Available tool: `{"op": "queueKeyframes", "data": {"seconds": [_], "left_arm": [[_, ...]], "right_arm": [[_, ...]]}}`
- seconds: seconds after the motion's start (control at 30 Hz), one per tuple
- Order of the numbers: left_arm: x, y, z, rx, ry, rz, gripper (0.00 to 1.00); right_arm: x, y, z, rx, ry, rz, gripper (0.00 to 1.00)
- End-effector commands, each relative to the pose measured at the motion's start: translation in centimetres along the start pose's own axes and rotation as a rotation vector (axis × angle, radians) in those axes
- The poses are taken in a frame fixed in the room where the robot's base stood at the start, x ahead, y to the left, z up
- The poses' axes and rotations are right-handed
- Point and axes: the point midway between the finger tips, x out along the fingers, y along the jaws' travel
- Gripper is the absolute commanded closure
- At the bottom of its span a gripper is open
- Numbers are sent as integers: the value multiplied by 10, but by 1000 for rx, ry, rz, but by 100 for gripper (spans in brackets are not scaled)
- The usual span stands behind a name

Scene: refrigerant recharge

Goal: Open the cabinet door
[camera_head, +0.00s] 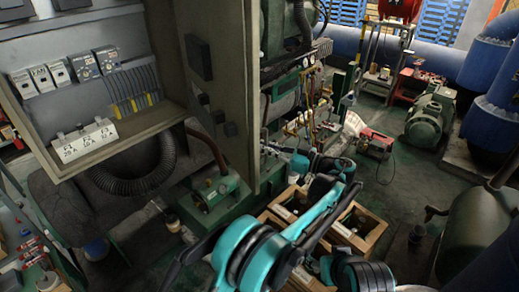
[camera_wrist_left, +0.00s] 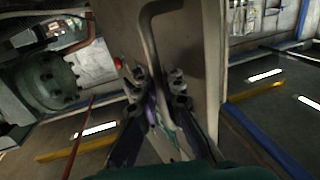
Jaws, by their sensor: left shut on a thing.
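The grey cabinet (camera_head: 70,25) stands at the upper left of the head view, with switches and a wiring row showing inside. Its door (camera_head: 228,60) stands open, its inner face with dark blocks turned toward me. In the left wrist view the door (camera_wrist_left: 195,50) shows as a flat panel with a bent grey handle (camera_wrist_left: 148,35). My left gripper (camera_wrist_left: 157,85) is shut on this handle, its fingers on either side of the bar. In the head view my left arm reaches to the door's right side; the fingertips there are hidden. My right gripper is not in view.
Wooden crates (camera_head: 355,228) stand on the floor right of the door. A green machine (camera_head: 212,190) sits below the cabinet. A green motor (camera_head: 430,118) and blue pipes (camera_head: 487,65) stand at the right. Some floor (camera_head: 400,185) between them is clear.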

Motion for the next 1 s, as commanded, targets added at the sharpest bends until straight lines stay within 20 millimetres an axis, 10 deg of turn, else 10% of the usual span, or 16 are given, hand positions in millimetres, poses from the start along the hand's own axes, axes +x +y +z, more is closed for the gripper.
{"op": "queueKeyframes", "data": {"seconds": [0.43,0.53,1.0], "left_arm": [[0,2,-2,0,3,-4,100],[0,2,-2,0,3,-4,70],[-22,3,0,0,1,-1,70]], "right_arm": [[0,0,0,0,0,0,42],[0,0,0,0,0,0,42],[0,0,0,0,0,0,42]]}}
